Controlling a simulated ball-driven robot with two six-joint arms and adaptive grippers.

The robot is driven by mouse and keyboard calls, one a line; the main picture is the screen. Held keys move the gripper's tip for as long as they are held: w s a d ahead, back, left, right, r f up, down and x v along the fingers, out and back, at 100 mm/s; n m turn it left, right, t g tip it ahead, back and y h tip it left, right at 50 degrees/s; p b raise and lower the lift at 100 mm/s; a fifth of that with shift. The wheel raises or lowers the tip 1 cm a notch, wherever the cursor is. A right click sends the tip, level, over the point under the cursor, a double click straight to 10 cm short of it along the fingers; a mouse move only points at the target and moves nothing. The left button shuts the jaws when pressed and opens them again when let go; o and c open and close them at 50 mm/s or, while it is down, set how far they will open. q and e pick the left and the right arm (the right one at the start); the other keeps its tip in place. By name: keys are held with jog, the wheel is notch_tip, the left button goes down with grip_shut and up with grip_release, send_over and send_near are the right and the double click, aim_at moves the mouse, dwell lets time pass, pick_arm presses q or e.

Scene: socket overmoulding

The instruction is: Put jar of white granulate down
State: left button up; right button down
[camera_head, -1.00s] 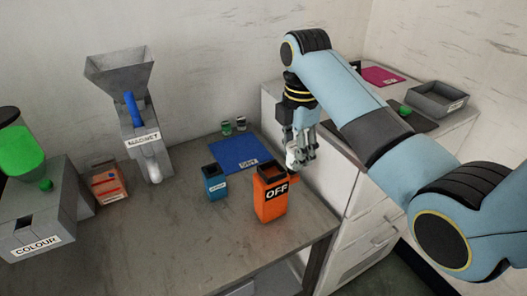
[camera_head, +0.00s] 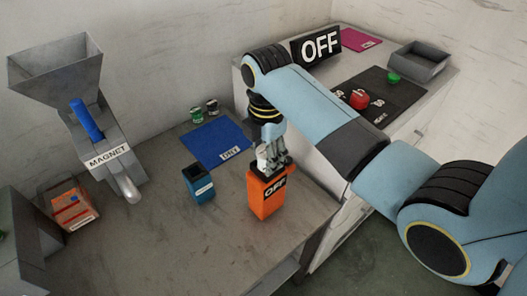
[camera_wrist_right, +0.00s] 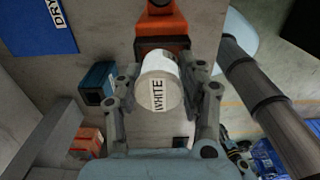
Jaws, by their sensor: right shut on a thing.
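The jar of white granulate is a white cylinder (camera_wrist_right: 160,72) labelled WHITE, between the fingers of my right gripper (camera_wrist_right: 163,100) in the right wrist view. In the head view the jar (camera_head: 262,159) is partly hidden by the fingers of my right gripper (camera_head: 269,165). The gripper points down and is shut on the jar. It appears at the top of the orange OFF bin (camera_head: 265,203); whether it is above or behind the bin is hard to tell. My left gripper is not in view.
A blue DRY mat (camera_head: 207,147) lies left of the gripper, with two small jars (camera_head: 204,111) behind it. A small blue bin (camera_head: 200,184) stands left of the orange bin. The MAGNET hopper (camera_head: 85,115) and an orange box (camera_head: 70,206) are further left.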

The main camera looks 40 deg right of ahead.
jog(key=shift+s+f, duration=0.2)
jog(key=shift+s, duration=0.2)
jog(key=shift+f, duration=0.35)
jog(key=shift+s+a+f, duration=0.1)
jog(key=shift+s+f, duration=0.15)
jog(key=shift+f, duration=0.05)
jog(key=c, duration=1.1)
grip_release()
jog(key=shift+o, duration=1.4)
jog(key=shift+w+f, duration=0.1)
jog(key=shift+w, duration=0.1)
jog(key=shift+w+f, duration=0.1)
jog(key=shift+w, duration=0.05)
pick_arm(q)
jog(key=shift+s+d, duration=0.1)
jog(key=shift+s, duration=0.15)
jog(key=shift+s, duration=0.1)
pick_arm(e)
jog(key=shift+r, duration=0.25)
